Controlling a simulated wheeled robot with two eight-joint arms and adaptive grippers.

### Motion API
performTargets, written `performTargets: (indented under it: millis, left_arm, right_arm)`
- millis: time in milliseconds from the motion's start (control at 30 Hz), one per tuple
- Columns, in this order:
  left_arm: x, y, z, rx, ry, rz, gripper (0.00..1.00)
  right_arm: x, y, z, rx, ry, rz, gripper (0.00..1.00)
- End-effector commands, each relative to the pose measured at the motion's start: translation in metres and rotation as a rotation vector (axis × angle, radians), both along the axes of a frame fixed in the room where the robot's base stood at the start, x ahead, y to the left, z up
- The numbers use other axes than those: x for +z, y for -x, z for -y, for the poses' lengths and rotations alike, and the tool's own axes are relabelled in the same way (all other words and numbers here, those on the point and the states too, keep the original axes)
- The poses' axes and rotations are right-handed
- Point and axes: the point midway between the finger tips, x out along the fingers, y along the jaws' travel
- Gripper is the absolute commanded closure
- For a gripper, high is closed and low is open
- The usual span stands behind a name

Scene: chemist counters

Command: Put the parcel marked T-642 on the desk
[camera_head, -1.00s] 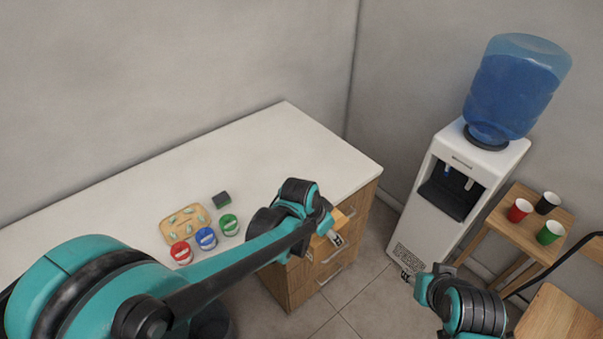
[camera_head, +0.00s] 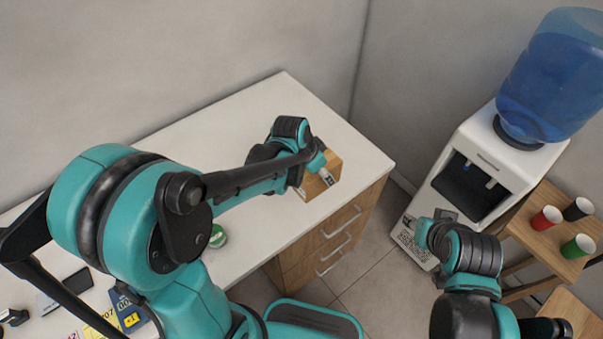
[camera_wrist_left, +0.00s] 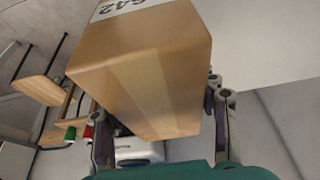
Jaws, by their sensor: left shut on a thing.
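The parcel (camera_head: 324,179) is a brown cardboard box. In the left wrist view the parcel (camera_wrist_left: 150,75) fills the middle, with tape down its face and a white label ending in "642"; the label's start is cut off. My left gripper (camera_head: 318,176) is shut on the parcel, one finger on each side. In the head view the parcel is over the right part of the white desk (camera_head: 340,140); I cannot tell whether it touches the top. My right gripper (camera_head: 410,222) is apart from it, right of the desk, its jaws too small to read.
A green-lidded jar (camera_head: 217,236) stands on the desk, partly behind my left arm. Labelled cards (camera_head: 126,310) and a dark block (camera_head: 77,280) lie at lower left. A water dispenser (camera_head: 480,170) and a stool with cups (camera_head: 545,218) stand right. The desk's back is clear.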

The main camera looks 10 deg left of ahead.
Motion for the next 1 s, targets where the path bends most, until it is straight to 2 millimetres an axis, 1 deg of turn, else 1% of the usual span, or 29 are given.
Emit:
performTargets:
  millis: [33,100,200,333,467,533,733,800,1000]
  left_arm:
    - [-0.011,-0.009,-0.013,0.008,0.0,0.0,0.82]
    - [-0.021,-0.017,-0.028,0.008,0.001,0.002,0.82]
    - [-0.033,-0.026,-0.045,0.004,0.0,0.001,0.82]
    - [-0.042,-0.034,-0.059,0.002,0.0,0.001,0.82]
    - [-0.046,-0.037,-0.063,0.0,0.001,0.001,0.82]
    - [-0.052,-0.037,-0.063,-0.001,0.0,0.001,0.82]
    - [-0.082,-0.037,-0.063,-0.001,0.0,0.001,0.82]
    - [-0.085,-0.037,-0.063,-0.001,0.0,0.001,0.82]
    - [-0.084,-0.037,-0.063,0.0,0.001,0.001,0.82]
  right_arm:
    - [-0.007,0.0,0.0,0.0,0.0,0.0,0.6]
    - [-0.011,0.0,0.0,0.0,0.0,0.0,0.6]
    - [-0.016,0.0,0.0,0.0,0.0,0.0,0.6]
    - [-0.019,0.0,0.0,0.0,0.0,0.0,0.6]
    - [-0.02,0.0,0.0,0.0,0.0,0.0,0.6]
    - [-0.023,0.0,0.0,0.0,0.0,0.0,0.6]
    - [-0.035,-0.001,0.0,0.0,0.0,0.0,0.6]
    - [-0.035,-0.001,0.0,0.0,0.0,0.0,0.6]
    - [-0.034,-0.001,0.0,0.0,0.0,0.0,0.6]
